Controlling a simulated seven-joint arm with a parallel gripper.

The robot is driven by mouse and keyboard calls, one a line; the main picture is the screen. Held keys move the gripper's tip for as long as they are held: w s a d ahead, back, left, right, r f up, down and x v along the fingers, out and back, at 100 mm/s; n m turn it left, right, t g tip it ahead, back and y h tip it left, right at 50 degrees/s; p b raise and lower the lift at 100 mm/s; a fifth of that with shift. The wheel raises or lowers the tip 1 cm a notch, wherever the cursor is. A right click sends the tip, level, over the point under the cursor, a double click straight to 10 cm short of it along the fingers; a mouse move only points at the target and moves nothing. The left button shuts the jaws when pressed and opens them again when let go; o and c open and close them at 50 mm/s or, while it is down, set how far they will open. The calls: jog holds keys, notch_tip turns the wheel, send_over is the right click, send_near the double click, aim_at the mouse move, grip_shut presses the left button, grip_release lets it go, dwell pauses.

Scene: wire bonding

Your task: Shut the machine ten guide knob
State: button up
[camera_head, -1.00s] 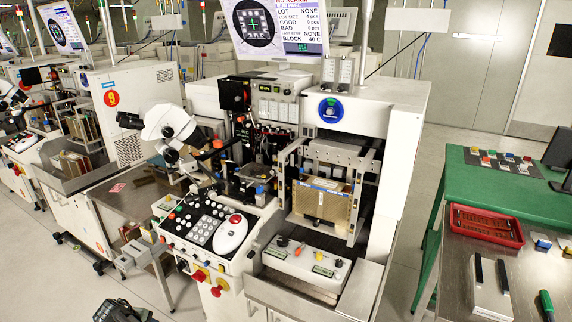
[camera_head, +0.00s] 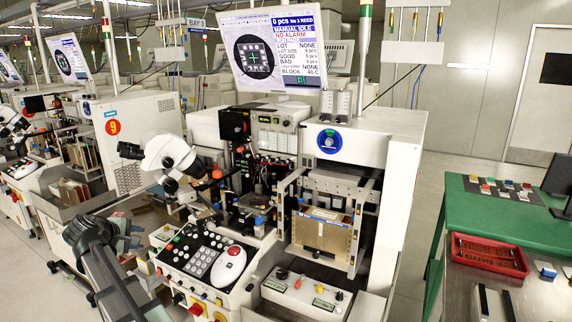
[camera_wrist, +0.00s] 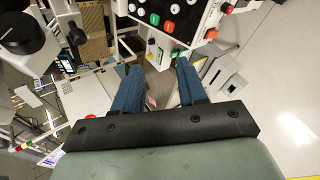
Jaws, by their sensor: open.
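The machine in the middle (camera_head: 402,128) has a white body and a blue round disc (camera_head: 329,141) on its upper front. I cannot read a number ten on it. A white control box (camera_head: 330,303) with several small knobs, among them a yellow-orange one (camera_head: 298,284), sits low on its front. I cannot tell which knob is the guide knob. My gripper (camera_head: 128,231) is at the lower left, left of the keypad panel (camera_head: 212,262), apart from the control box. In the wrist view its two blue fingers (camera_wrist: 156,75) are spread with nothing between them.
A microscope (camera_head: 165,155) juts out left of the machine. A gold-brown magazine (camera_head: 322,235) stands in its right bay. Machine nine (camera_head: 135,125) is at the left. A green table (camera_head: 495,215) and a red tray (camera_head: 488,254) are at the right. Floor is clear between.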

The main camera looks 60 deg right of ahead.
jog(key=s+d+r+h, duration=0.2)
jog(key=d+r, duration=0.4)
jog(key=r, duration=0.4)
jog(key=n+g+h, duration=0.3)
jog(key=n+h, duration=0.3)
jog(key=n, duration=0.6)
send_near(287, 161)
jog(key=d, duration=0.9)
jog(key=shift+s+f, duration=0.1)
jog(key=shift+c, duration=0.3)
grip_shut()
